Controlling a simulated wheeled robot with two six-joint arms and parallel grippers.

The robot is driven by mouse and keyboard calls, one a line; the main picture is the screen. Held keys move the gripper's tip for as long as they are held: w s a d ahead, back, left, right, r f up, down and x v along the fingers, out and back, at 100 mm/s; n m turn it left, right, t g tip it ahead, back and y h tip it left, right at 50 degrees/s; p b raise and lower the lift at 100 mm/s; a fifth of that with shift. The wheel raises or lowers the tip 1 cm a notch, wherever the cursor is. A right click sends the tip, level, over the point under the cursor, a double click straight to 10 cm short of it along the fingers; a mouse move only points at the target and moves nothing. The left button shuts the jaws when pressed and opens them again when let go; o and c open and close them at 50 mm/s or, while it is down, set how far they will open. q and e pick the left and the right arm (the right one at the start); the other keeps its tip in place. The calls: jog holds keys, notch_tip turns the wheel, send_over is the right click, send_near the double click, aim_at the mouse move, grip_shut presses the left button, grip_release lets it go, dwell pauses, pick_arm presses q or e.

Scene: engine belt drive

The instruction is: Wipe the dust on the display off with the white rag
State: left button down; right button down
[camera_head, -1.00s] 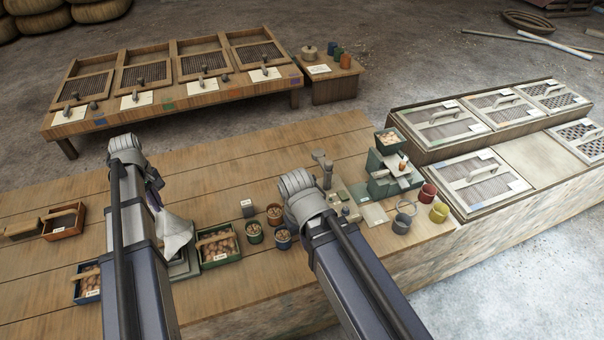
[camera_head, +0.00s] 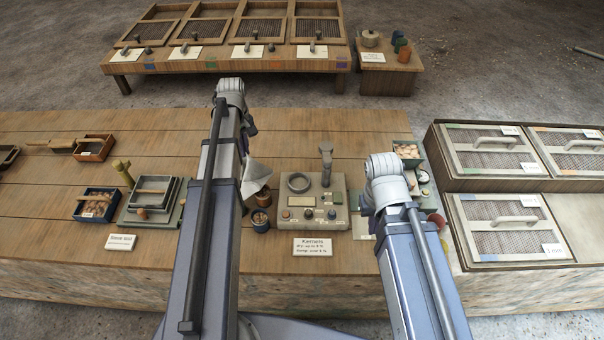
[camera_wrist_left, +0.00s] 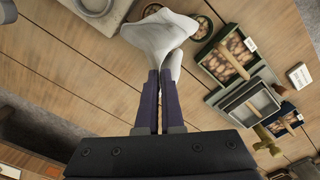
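The white rag (camera_head: 257,174) hangs from my left gripper (camera_head: 247,146), mostly behind my left arm in the head view. In the left wrist view the rag (camera_wrist_left: 160,38) is pinched in the tips of the shut left gripper (camera_wrist_left: 158,78). It is bunched and above the bench. A grey control unit (camera_head: 338,190) with a ring, a post, buttons and small dark panels stands just right of the rag. I cannot tell which panel is the display, and dust is too small to make out. My right arm's wrist is right of the unit; its fingers are hidden.
A sign card (camera_head: 312,246) stands in front of the unit. Small cups (camera_head: 261,221) stand left of it by the rag. A stacked tray device (camera_head: 152,200) and a blue nut box (camera_head: 97,204) lie further left. Mesh-lidded bins (camera_head: 505,225) stand at right.

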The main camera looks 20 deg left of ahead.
pick_arm(q)
jog(key=b, duration=0.4)
send_near(302, 201)
jog(key=s+a+r, duration=0.1)
jog(key=a+r, duration=0.3)
jog(key=a, duration=0.1)
notch_tip(302, 201, down, 9)
jog(key=b, duration=0.9)
jog(key=shift+s+d, duration=0.1)
jog(key=shift+s, duration=0.05)
jog(key=shift+r, duration=0.15)
grip_release()
jog(key=shift+f, duration=0.2)
jog(key=shift+c, duration=0.2)
grip_shut()
dwell(0.3)
jog(key=shift+d+r, duration=0.1)
jog(key=shift+r, duration=0.1)
